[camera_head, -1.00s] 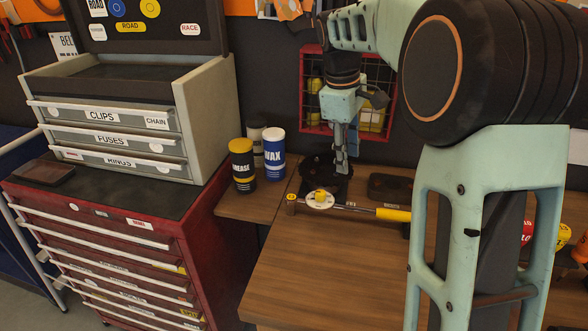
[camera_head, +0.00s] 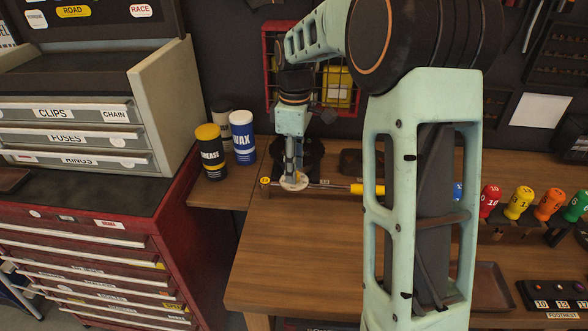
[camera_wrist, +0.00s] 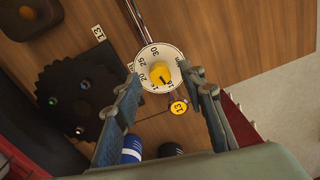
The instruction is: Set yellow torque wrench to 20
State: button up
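The torque wrench lies across the back of the wooden bench, with its yellow handle (camera_head: 367,189) to the right and a round white dial (camera_head: 294,184) near its left end. In the wrist view the white dial (camera_wrist: 154,55) carries numbers, with 30 and 25 readable, and a yellow knob (camera_wrist: 160,74) at its centre. A dark mark on the knob points toward the lower part of the dial; the number it meets is unclear. My gripper (camera_wrist: 158,78) is open, with its fingers apart on either side of the dial and knob. Contact cannot be told. In the head view my gripper (camera_head: 293,172) is over the dial.
A black toothed disc (camera_wrist: 80,95) lies beside the dial. Blue wax (camera_head: 242,140) and yellow-lidded grease (camera_head: 210,152) cans stand to the left. Several coloured-handled tools (camera_head: 520,202) stand at the right. The front bench top (camera_head: 300,250) is clear on the left.

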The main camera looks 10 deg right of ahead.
jog(key=shift+f, duration=0.6)
grip_shut()
